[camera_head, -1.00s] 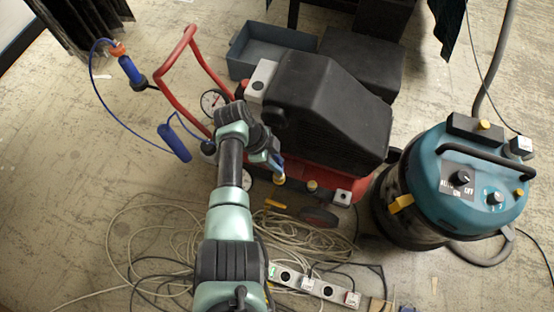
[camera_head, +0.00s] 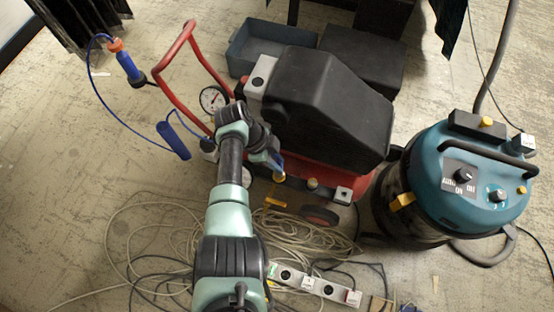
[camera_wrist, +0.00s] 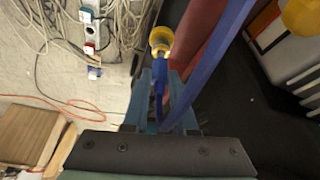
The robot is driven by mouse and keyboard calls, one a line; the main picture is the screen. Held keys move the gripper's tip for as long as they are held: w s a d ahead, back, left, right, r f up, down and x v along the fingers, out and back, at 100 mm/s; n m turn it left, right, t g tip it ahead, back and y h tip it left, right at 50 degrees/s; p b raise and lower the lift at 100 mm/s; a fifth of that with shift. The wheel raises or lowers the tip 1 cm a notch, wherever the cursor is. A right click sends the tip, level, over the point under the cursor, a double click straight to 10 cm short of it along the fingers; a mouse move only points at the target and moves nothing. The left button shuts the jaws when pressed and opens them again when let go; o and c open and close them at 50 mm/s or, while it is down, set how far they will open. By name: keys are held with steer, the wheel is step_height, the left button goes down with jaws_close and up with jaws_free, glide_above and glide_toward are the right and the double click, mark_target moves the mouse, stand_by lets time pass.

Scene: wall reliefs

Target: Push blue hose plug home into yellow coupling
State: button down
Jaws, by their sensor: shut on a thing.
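My gripper (camera_wrist: 160,98) is shut on the blue hose plug (camera_wrist: 159,72), whose tip points at the yellow coupling (camera_wrist: 160,42). The plug is in line with the coupling and its tip meets the coupling's near end; I cannot tell how deep it sits. In the head view my gripper (camera_head: 274,160) is at the side of the red machine, just above the yellow coupling (camera_head: 279,176). The plug is mostly hidden there by the gripper. A blue hose (camera_wrist: 212,55) runs diagonally past the right finger in the wrist view.
The red machine (camera_head: 316,174) with its black cover (camera_head: 335,110) stands close to the gripper. A teal vacuum (camera_head: 450,185) is at the right. Loose cables (camera_head: 150,245) and a power strip (camera_head: 315,284) lie below. Open floor is at the left.

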steer(key=shift+f, duration=0.35)
steer(key=shift+f+b, duration=0.3)
steer(key=shift+b, duration=0.05)
steer(key=shift+f, duration=0.2)
steer(key=c, duration=0.6)
jaws_free()
steer(key=shift+c, duration=0.2)
steer(key=p+v, duration=0.7)
steer(key=v, duration=0.6)
